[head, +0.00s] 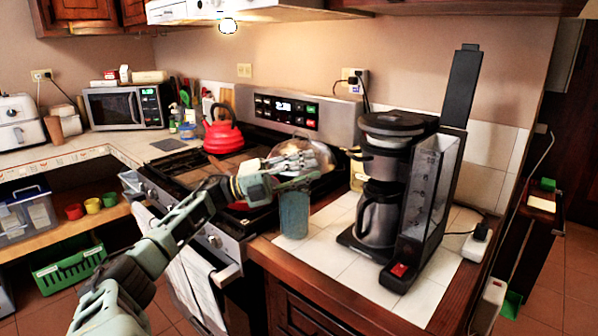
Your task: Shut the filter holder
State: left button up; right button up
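The coffee machine (428,190) stands on the white-tiled counter at the right, black with a tall clear water tank. Its dark filter holder (384,165) sits under the round lid (392,124) and above the steel jug (377,215). A short grip sticks out to its left; I cannot tell how far the holder stands open. My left gripper (312,170) reaches in from the left over the stove's right edge. Its fingers look apart and empty, pointing right toward the machine, with a gap before the filter holder. My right gripper is not in view.
A blue-grey canister (293,214) stands on the counter just below my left gripper. A pan with a clear lid (318,157) and a red kettle (222,136) are on the stove. A white plug (477,241) and cord lie right of the machine. The front tiles are clear.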

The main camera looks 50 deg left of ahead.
pick_arm(q)
jog(key=shift+v, duration=0.95)
